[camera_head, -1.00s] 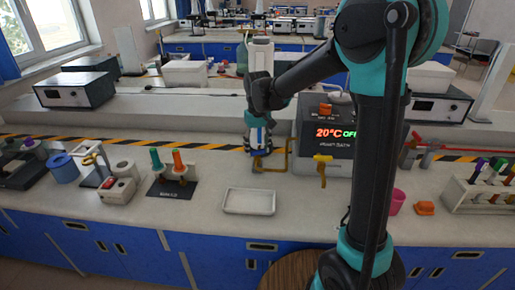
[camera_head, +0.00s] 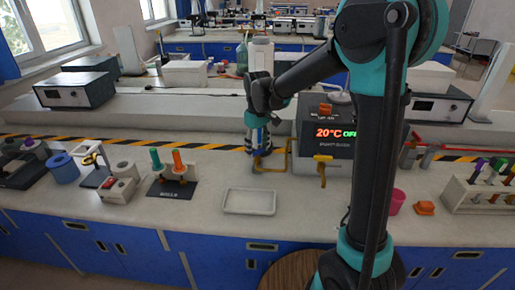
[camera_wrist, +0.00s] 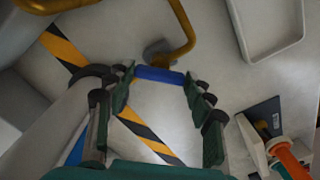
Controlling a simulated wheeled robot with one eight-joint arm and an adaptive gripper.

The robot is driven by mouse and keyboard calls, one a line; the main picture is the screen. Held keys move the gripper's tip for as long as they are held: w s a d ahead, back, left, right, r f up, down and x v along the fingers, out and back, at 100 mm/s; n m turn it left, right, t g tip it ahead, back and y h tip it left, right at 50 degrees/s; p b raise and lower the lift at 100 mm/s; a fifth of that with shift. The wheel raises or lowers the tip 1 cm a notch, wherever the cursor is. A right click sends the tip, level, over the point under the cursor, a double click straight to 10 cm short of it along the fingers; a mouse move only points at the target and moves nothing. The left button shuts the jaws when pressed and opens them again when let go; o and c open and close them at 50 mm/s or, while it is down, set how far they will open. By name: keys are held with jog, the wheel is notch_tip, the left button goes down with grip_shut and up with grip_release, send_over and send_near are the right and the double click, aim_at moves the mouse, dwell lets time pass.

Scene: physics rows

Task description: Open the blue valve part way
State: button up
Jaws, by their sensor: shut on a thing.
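The blue valve shows in the wrist view as a blue handle bar (camera_wrist: 160,75) between my fingertips. It sits beside a bent mustard-yellow pipe (camera_wrist: 184,35). My gripper (camera_wrist: 158,82) is shut on the blue handle, one finger at each end. In the head view my gripper (camera_head: 257,143) points down at the bench, left of the water bath, with a little blue showing at it. The yellow pipe (camera_head: 270,167) shows just below it. The valve's body is mostly hidden by my gripper, so I cannot read how far it is turned.
The water bath (camera_head: 335,132) with a lit display stands close on the right, a yellow tap (camera_head: 322,168) at its front. An empty white tray (camera_head: 249,201) lies in front. A stand with orange and green pieces (camera_head: 172,182) is left. Bare bench lies between.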

aim_at(257, 150)
jog(key=o, duration=1.2)
jog(key=shift+c, duration=0.2)
notch_tip(257, 150, up, 12)
